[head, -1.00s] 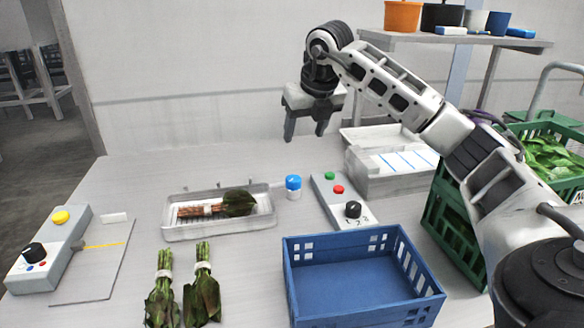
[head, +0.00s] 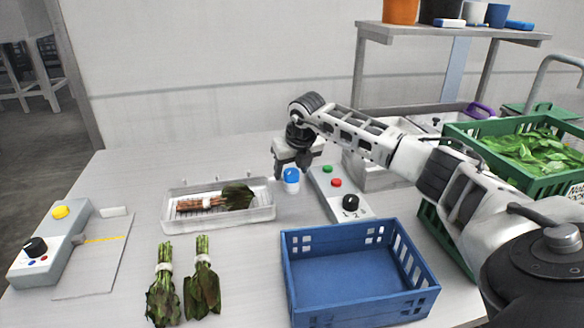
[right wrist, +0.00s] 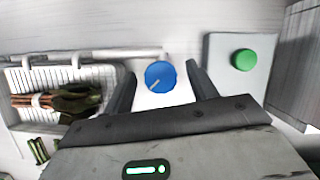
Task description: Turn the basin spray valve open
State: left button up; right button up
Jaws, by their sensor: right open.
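The spray valve is a small white body with a blue round knob (head: 292,175), beside the right end of the white wash basin (head: 218,222). In the right wrist view the blue knob (right wrist: 160,76) shows a pale pointer line slanting to lower left. My right gripper (head: 292,168) is open directly above the knob. In the right wrist view its fingers (right wrist: 160,84) stand on either side of the knob, with gaps left and right. Whether the fingertips are down at knob height I cannot tell. A bundle of greens (head: 222,199) lies in the basin. My left gripper is not in view.
A control box (head: 335,195) with green and red buttons and a black dial stands just right of the valve. A blue crate (head: 358,272) is in front. Two leafy bundles (head: 163,285) lie front left. Another box (head: 48,245) with a yellow button stands far left.

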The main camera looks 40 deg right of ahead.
jog(key=shift+f, duration=0.1)
jog(key=c, duration=1)
